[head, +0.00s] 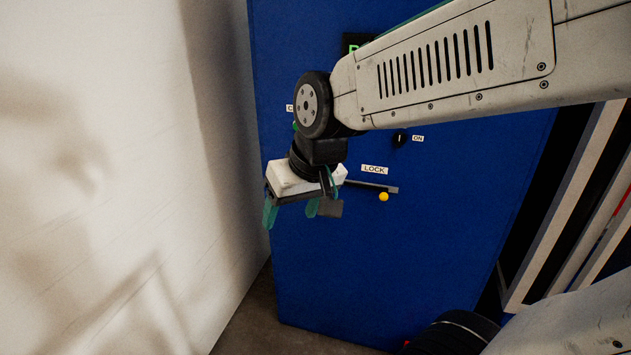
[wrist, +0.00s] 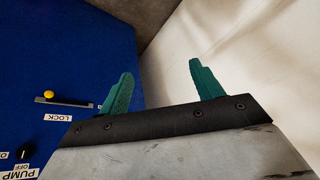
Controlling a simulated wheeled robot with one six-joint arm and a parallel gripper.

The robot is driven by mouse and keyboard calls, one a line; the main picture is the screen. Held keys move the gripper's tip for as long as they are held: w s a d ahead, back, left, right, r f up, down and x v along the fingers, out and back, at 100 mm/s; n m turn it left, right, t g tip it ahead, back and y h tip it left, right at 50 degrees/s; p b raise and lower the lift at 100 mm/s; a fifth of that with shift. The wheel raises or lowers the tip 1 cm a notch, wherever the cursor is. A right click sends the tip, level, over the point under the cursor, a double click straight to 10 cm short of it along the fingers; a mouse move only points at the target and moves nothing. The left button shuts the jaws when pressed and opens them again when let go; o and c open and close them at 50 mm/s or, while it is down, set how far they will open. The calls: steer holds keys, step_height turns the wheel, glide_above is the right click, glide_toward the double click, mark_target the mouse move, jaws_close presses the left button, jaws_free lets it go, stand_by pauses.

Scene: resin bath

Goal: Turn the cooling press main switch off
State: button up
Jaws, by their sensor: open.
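The blue cabinet front (head: 430,250) carries the controls. No switch readable as the cooling press main switch shows. A label starting with "C" (head: 290,108) is mostly hidden behind my arm, with a bit of green below it. To its right is a black knob (head: 400,138) with an upright white mark and an "ON" label on its right. The wrist view shows a black knob (wrist: 24,154) beside "PUMP" and "OFF" labels. My gripper (head: 290,210) is open and empty, pointing down at the panel's left side, below the "C" label. Its green fingers (wrist: 160,72) stand apart.
A "LOCK" label (head: 375,169) sits above a dark slide bar with a yellow knob (head: 383,197), right of my gripper. A dark display (head: 354,42) is partly hidden by my arm. A pale wall (head: 120,180) stands close on the left. Rails (head: 575,210) stand at right.

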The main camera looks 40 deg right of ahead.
steer(key=w+d+f+m+t+h, duration=0.1)
steer(key=w+d+f+m+t, duration=0.15)
steer(key=w, duration=0.95)
steer(key=w+d+f+m+t+h, duration=0.15)
steer(key=w+f+t, duration=0.25)
steer(key=w, duration=0.8)
steer(key=w+d+f+m+h, duration=0.4)
steer(key=d+f+m+h, duration=0.2)
steer(key=d+f+h, duration=0.8)
steer(key=w+d+r+y, duration=0.1)
steer(key=w+d, duration=0.3)
steer(key=d, duration=0.2)
steer(key=shift+w+d+r, duration=0.3)
steer(key=shift+w, duration=0.05)
steer(key=c, duration=1)
